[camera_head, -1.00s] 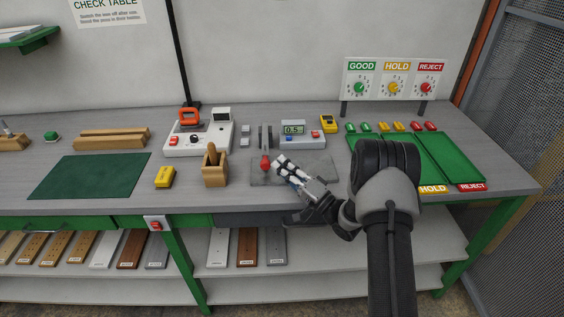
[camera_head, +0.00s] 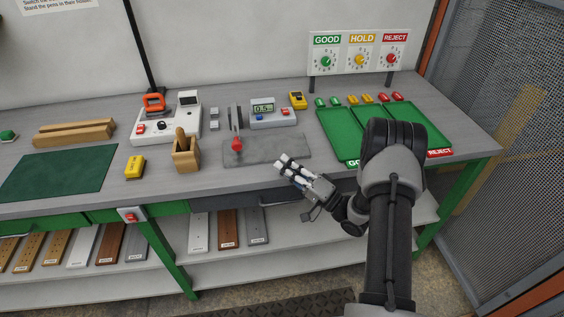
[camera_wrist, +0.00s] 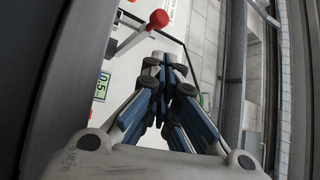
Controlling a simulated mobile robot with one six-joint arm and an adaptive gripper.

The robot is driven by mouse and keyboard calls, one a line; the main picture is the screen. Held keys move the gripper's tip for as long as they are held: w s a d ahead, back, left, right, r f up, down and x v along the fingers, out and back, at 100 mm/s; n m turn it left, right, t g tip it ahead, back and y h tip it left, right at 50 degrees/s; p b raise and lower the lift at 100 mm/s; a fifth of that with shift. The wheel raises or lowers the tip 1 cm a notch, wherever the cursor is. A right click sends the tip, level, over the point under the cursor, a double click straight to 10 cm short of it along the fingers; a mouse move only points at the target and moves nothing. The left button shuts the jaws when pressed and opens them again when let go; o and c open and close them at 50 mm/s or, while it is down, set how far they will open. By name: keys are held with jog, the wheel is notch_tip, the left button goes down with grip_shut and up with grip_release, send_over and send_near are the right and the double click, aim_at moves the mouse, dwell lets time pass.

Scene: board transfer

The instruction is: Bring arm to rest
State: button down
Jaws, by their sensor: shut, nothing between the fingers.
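My arm (camera_head: 388,235) reaches up at the right of the head view and bends left over the bench's front edge. My gripper (camera_head: 283,165) is at the end of it, just in front of the grey slab (camera_head: 292,148). In the wrist view my gripper (camera_wrist: 161,58) has its fingers drawn together, with nothing held. The red knob (camera_head: 236,145) of the lever fixture is left of the fingertips and apart from them. The knob (camera_wrist: 158,19) also shows at the top of the wrist view.
Green trays (camera_head: 353,132) lie right of the gripper, partly behind my arm. A wooden holder (camera_head: 186,158), a yellow block (camera_head: 135,166) and a green mat (camera_head: 60,172) are to the left. A shelf below holds several boards (camera_head: 228,228). A mesh panel (camera_head: 510,130) stands at right.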

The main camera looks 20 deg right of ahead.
jog(key=w+r+h, duration=0.1)
jog(key=w, duration=0.1)
jog(key=w+r+n+g+h, duration=0.1)
jog(key=w+r, duration=0.1)
jog(key=w+r+n+h, duration=0.1)
jog(key=w, duration=0.1)
jog(key=shift+a+r+h, duration=0.25)
jog(key=shift+a+h, duration=0.1)
jog(key=shift+h, duration=0.05)
jog(key=s+d+r+n+g+h, duration=0.2)
jog(key=s+r+g+h, duration=0.25)
jog(key=r+h, duration=0.6)
jog(key=s+a+n+g, duration=0.1)
jog(key=s+a+g, duration=0.1)
jog(key=s, duration=0.9)
jog(key=s+a+n+g+y, duration=0.1)
jog(key=s+a+g, duration=0.2)
jog(key=s, duration=0.8)
jog(key=s+a+n+g+y, duration=0.1)
jog(key=s+a, duration=0.4)
jog(key=s, duration=0.6)
jog(key=shift+s+a+r+g, duration=0.15)
jog(key=shift+s+a+g, duration=0.25)
jog(key=shift+g, duration=0.35)
